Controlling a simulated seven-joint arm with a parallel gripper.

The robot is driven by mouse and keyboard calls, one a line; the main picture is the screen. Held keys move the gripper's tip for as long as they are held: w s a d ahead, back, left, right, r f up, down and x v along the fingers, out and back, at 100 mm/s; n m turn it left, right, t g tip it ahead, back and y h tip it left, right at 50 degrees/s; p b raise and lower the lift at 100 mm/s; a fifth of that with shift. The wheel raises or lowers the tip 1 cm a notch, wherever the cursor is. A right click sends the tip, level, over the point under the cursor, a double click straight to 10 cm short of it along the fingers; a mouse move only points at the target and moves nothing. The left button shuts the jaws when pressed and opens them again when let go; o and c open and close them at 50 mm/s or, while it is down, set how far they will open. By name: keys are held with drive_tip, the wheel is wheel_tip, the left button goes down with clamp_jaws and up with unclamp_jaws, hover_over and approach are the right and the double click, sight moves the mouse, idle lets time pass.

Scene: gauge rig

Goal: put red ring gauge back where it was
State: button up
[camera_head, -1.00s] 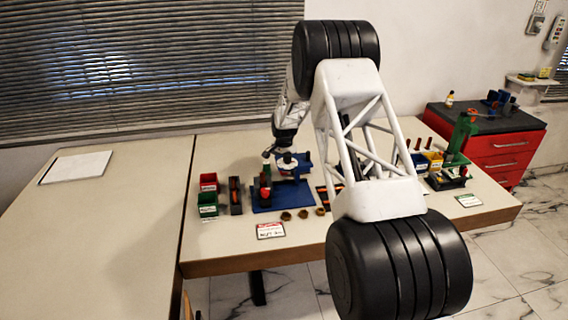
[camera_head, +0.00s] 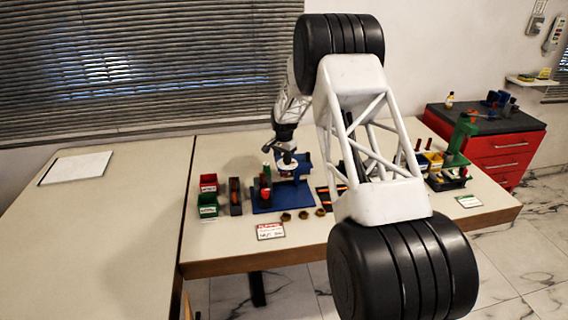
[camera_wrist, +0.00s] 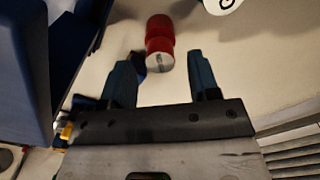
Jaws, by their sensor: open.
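In the wrist view a red cylindrical piece (camera_wrist: 159,36) with a waist and a pale grey marked end lies just beyond the gap between my fingers. It may be the red ring gauge; no hole shows from this angle. My gripper (camera_wrist: 162,77) is open, with one dark blue finger on each side of the gap and nothing between them. In the head view my gripper (camera_head: 285,150) hangs over the back of the blue gauge stand (camera_head: 295,199).
A large dark blue block (camera_wrist: 22,70) stands close on the left in the wrist view, and a white disc (camera_wrist: 220,4) shows at the top. Red (camera_head: 208,182) and green (camera_head: 207,206) bins stand left of the stand. Several brass-coloured pieces (camera_head: 303,215) lie in front.

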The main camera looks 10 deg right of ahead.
wheel_tip(320, 180, up, 9)
idle(0.5)
drive_tip(key=shift+r, duration=0.1)
idle(0.4)
drive_tip(key=s+r+n, duration=0.2)
drive_tip(key=s+r, duration=0.5)
drive_tip(key=s, duration=0.5)
drive_tip(key=s+r+n+t, duration=0.1)
drive_tip(key=s+r, duration=0.7)
drive_tip(key=s, duration=0.3)
drive_tip(key=s+r+n, duration=0.2)
drive_tip(key=s+r, duration=0.5)
drive_tip(key=s, duration=0.5)
drive_tip(key=s+a+f+n+t, duration=0.1)
drive_tip(key=s+f+n, duration=0.2)
drive_tip(key=s, duration=3)
drive_tip(key=shift+n+t, duration=0.3)
drive_tip(key=shift+n, duration=0.1)
